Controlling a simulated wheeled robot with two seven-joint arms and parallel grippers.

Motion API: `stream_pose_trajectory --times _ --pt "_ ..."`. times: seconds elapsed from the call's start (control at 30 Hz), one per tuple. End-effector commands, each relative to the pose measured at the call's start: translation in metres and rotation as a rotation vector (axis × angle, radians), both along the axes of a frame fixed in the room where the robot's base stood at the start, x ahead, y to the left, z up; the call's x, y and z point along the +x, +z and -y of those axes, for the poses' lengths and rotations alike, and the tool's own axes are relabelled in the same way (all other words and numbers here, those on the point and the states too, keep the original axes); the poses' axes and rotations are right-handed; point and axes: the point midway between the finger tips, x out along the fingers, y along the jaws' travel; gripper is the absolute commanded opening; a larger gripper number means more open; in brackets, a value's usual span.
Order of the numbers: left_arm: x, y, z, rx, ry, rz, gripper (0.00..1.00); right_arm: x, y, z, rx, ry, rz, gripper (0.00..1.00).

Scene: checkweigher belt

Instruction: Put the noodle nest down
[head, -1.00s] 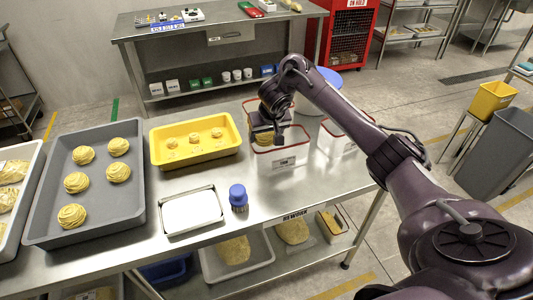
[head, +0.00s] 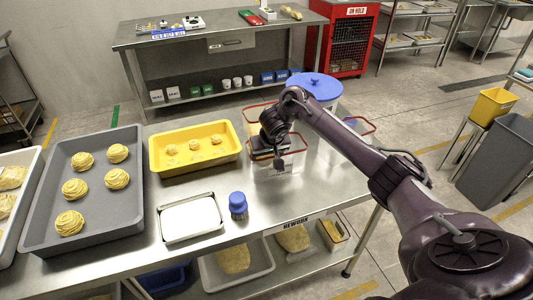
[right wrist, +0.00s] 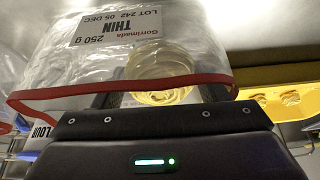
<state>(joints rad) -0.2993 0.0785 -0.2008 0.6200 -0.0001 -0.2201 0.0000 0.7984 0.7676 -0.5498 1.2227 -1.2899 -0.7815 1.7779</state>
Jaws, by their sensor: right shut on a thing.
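My right gripper (head: 270,155) is at a clear red-rimmed tub (head: 276,171) on the steel table. Its fingers look low at the tub's rim. In the right wrist view a pale yellow noodle nest (right wrist: 160,82) sits between the fingers, behind or inside the clear wall of a tub (right wrist: 60,75) labelled THIN. My gripper is shut on this nest. In the head view the gripper mostly hides it, and I cannot tell whether it touches the tub's floor. My left gripper is not in view.
A grey tray (head: 133,190) of noodle nests and a yellow tray (head: 232,163) with small ones stand left. A white-topped metal tray (head: 190,217) and blue-capped bottle (head: 238,205) are in front. Another red-rimmed tub (head: 362,124) stands right; a blue-lidded drum (head: 316,86) is behind.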

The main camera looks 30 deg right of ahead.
Motion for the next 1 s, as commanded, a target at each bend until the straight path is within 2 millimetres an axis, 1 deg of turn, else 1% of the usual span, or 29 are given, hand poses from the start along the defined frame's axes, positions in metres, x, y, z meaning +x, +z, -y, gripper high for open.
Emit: stream_pose_trajectory --times 0.13,0.17,0.3,0.57,0.67,0.73,0.87,0.9,0.97,1.0 --pt "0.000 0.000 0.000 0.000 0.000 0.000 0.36 0.000 -0.001 0.000 0.001 -0.001 0.001 0.42" --pt "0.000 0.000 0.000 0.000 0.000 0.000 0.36 0.000 -0.002 0.000 0.000 -0.001 0.001 0.69" --pt "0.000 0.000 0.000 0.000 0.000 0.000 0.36 0.000 -0.002 0.000 0.000 -0.001 0.001 0.88" --pt "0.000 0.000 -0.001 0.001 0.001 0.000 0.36 0.000 -0.001 0.000 0.001 -0.001 0.001 0.89" --pt "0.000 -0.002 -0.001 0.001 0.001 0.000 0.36 0.001 0.005 0.000 0.000 -0.001 0.003 0.89" --pt "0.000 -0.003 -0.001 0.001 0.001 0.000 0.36 0.001 0.014 0.000 0.001 0.000 0.005 0.89" --pt "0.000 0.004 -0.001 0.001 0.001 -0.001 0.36 -0.010 0.041 -0.002 -0.002 0.001 0.006 0.89" --pt "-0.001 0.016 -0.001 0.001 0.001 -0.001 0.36 -0.013 0.055 -0.003 -0.004 0.002 0.005 0.89" --pt "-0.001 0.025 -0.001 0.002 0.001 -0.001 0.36 -0.019 0.069 -0.004 -0.004 0.001 0.004 0.89" --pt "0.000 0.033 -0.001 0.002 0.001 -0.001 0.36 -0.022 0.077 -0.005 -0.005 0.002 0.004 0.89"
